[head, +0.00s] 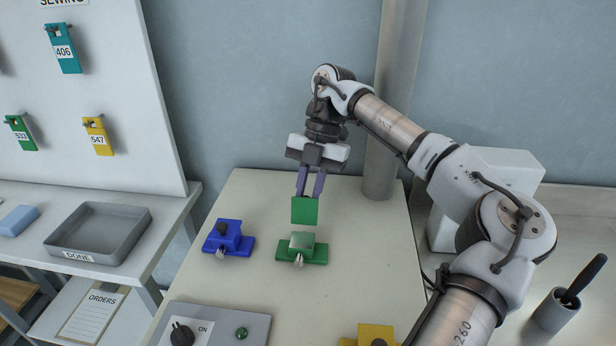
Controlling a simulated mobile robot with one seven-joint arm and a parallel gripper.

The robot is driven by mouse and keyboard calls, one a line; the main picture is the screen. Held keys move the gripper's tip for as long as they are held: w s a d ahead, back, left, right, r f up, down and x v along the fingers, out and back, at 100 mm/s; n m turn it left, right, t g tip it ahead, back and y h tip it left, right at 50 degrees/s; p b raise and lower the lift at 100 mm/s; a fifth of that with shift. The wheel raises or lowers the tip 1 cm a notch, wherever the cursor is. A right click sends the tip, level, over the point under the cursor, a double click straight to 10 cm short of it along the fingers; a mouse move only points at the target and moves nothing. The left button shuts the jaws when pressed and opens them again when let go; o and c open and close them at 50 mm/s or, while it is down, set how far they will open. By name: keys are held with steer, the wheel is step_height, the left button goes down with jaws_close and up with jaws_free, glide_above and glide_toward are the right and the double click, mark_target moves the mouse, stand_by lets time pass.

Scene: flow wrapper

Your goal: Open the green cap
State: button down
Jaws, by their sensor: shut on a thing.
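The green cap (305,211) is a flat green square plate standing upright in the air. My gripper (311,190) points down from above with its two purple fingers shut on the upper edge of the cap. The green base (316,252) sits on the table below, with a pale block (302,240) on it and a small metal piece at its front. A gap seems to show between the cap and the base, though I cannot tell whether a hinge joins them.
A blue fixture (229,240) stands to the left, and a yellow one (374,336) at the front right. A control panel (219,325) with a knob and green button lies at the front. A grey tray (99,233) is on the left bench. A column stands behind right.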

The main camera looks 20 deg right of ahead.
steer(key=shift+w+d+f+g+y+p, duration=0.15)
steer(key=shift+w+f+g+y+p, duration=0.15)
steer(key=shift+g+p, duration=0.45)
steer(key=shift+w+d+f+g+y+p, duration=0.1)
steer(key=shift+w+f+g+y+p, duration=0.2)
steer(key=shift+g+p, duration=0.4)
steer(key=c, duration=1.3)
jaws_free()
